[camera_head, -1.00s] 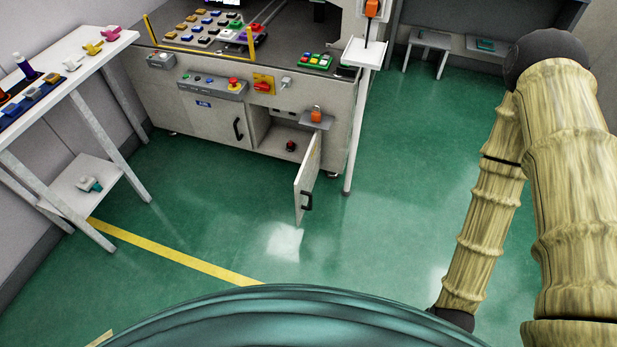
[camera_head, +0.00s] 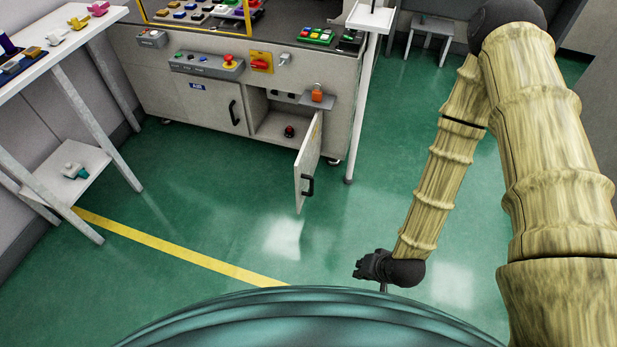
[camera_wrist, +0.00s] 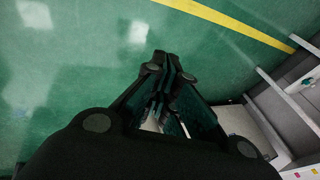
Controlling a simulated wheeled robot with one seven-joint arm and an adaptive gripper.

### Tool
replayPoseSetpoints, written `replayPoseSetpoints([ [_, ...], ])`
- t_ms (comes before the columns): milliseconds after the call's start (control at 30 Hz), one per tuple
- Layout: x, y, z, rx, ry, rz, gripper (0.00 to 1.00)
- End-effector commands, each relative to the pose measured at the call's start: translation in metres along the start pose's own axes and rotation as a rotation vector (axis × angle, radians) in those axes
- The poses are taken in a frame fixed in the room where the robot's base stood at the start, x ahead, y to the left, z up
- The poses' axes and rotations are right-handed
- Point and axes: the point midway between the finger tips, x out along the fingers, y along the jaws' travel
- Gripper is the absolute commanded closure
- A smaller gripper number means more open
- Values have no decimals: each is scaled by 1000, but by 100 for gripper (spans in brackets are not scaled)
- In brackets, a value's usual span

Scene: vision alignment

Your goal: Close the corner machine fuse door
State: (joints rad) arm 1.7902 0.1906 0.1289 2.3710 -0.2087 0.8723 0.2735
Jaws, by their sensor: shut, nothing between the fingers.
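The corner machine (camera_head: 155,92) stands at the back with its fuse door (camera_head: 308,168) swung open toward me. The door has a black handle (camera_head: 308,187) on its outer face. Behind it the open fuse compartment (camera_head: 272,128) shows a small red and black part (camera_head: 289,131) on its floor. My gripper (camera_head: 362,268) is low at the lower middle, to the right of the door and nearer to me, apart from it. In the wrist view my gripper (camera_wrist: 162,60) is shut and empty over green floor. I cannot make out the door in that view.
A white post (camera_head: 362,110) stands right of the machine. A white side table (camera_head: 70,60) is at the left. The green floor in front of the door is clear, with a yellow line (camera_head: 180,250).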

Motion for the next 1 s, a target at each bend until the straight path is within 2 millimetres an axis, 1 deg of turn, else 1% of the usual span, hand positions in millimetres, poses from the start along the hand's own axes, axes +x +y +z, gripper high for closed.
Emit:
replayPoseSetpoints([
  [33, 24, -2, -7, 27, 28, -35, 100],
  [100, 40, -12, -18, 64, 63, -85, 100],
  [300, 78, -38, -54, 171, 160, -232, 100],
  [400, 94, -50, -73, 223, 206, -310, 100],
  [600, 119, -72, -113, 329, 291, -471, 100],
  [700, 127, -82, -133, 378, 331, -555, 100],
  [833, 135, -92, -160, 442, 378, -668, 100],
  [1000, 140, -102, -193, 519, 433, -819, 100],
])
